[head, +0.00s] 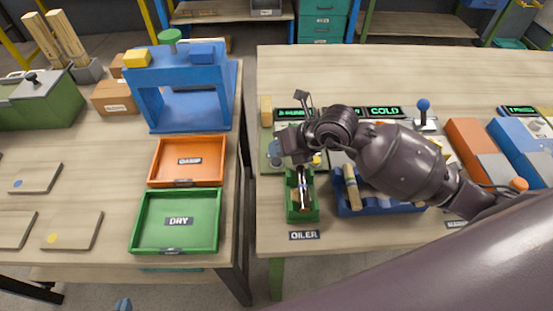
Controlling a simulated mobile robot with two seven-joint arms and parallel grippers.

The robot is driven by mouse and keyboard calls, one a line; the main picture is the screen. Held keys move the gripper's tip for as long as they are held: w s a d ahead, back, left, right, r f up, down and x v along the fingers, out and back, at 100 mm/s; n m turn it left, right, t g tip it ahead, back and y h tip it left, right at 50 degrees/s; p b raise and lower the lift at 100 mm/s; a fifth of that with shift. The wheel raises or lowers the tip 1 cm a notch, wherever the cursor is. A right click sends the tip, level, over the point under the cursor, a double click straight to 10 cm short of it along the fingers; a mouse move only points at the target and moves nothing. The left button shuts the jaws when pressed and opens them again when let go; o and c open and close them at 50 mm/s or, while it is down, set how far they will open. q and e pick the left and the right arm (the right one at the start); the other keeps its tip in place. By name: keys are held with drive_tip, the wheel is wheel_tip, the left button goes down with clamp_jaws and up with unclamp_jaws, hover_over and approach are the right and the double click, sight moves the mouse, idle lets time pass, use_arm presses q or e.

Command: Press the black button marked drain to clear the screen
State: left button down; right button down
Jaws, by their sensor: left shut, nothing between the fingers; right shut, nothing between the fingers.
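I cannot make out a black button marked drain; the label is not readable anywhere, and my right arm covers part of the panel. A lit screen reading COLD (385,112) stands behind my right wrist. Another lit green screen (294,114) is to its left, with text too small to read. My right gripper (303,190) is shut and empty, pointing down over the green bin (291,210) by the OILER label; I cannot tell if it touches anything there. My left gripper is not in view.
A blue bin (343,208) with wooden pieces is right of the green bin. A blue-knobbed lever (424,112) stands behind my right arm. A third screen (520,110) is far right. The left table holds a blue press (190,118), an orange tray (221,160) and a green DRY tray (215,235).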

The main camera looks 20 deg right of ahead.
use_arm(q)
drive_tip(key=shift+w, duration=0.15)
use_arm(e)
drive_tip(key=shift+f, duration=0.35)
use_arm(q)
drive_tip(key=shift+w+r, duration=0.1)
drive_tip(key=shift+w, duration=0.05)
drive_tip(key=shift+s+f, duration=0.25)
drive_tip(key=shift+s, duration=0.1)
use_arm(e)
drive_tip(key=shift+f, duration=0.6)
use_arm(q)
drive_tip(key=shift+w, duration=0.2)
use_arm(e)
drive_tip(key=shift+s, duration=0.1)
use_arm(q)
drive_tip(key=shift+r, duration=0.15)
use_arm(e)
drive_tip(key=shift+r+p, duration=0.45)
drive_tip(key=shift+r, duration=0.45)
use_arm(q)
drive_tip(key=shift+w+r, duration=0.15)
drive_tip(key=shift+r, duration=0.35)
drive_tip(key=shift+w+r, duration=0.15)
drive_tip(key=shift+r, duration=0.35)
